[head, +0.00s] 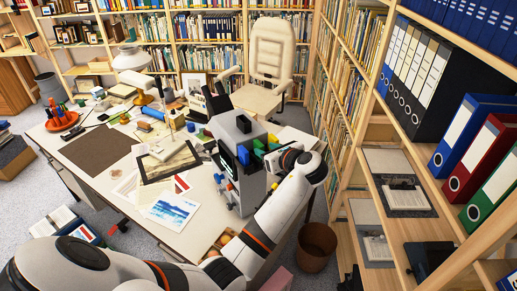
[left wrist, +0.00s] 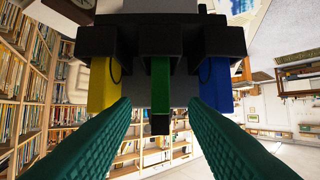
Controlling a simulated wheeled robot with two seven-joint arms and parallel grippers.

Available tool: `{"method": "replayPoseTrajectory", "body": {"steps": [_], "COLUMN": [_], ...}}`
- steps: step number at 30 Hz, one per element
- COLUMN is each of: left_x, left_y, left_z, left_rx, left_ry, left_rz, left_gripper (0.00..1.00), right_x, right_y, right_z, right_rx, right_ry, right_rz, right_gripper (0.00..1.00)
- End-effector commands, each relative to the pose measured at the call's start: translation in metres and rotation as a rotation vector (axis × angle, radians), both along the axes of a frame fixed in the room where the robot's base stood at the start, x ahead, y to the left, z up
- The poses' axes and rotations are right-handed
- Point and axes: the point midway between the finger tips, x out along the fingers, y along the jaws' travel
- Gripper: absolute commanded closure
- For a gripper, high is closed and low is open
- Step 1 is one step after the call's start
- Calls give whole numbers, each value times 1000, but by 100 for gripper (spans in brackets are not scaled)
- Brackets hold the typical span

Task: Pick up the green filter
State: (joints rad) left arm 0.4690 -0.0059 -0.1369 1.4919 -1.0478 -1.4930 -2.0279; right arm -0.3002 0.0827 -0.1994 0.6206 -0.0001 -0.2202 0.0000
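The green filter (left wrist: 160,80) shows in the middle of the left wrist view, hanging from a dark holder between a yellow filter (left wrist: 103,82) and a blue filter (left wrist: 215,84). My left gripper (left wrist: 160,104) is open, with one teal finger on each side of the green filter and visible space between. I see no contact. In the head view my left gripper (head: 270,156) is at the right side of a grey device (head: 238,190) on the desk. My right gripper is not in view.
The white desk (head: 190,238) holds papers, a dark mat (head: 97,149), a lamp (head: 133,62) and a red pen tray (head: 63,122). A cream chair (head: 268,60) stands behind. Shelves with binders (head: 465,135) rise at right. A brown bin (head: 316,247) stands on the floor.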

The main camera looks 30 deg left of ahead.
Motion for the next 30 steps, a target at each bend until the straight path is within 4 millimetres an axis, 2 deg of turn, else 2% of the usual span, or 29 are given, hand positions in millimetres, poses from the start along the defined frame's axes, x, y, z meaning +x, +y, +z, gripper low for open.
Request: {"method": "replayPoseTrajectory", "body": {"steps": [7, 10, 20, 27, 30], "left_x": [11, 16, 19, 19, 19], "left_y": [30, 40, 47, 47, 47], "left_z": [-1, -10, -16, -15, -15], "left_rx": [1, 1, -1, -1, -1], "left_ry": [3, 3, 0, 0, 0], "left_rz": [3, 1, -1, -1, -1], "left_gripper": [60, 60, 60, 98, 100], "right_x": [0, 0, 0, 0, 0], "right_y": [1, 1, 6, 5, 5], "right_z": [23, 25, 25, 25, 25], "right_rx": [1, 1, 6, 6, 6], "right_ry": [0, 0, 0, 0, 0], "right_rz": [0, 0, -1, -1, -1], "right_gripper": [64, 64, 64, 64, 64]}}
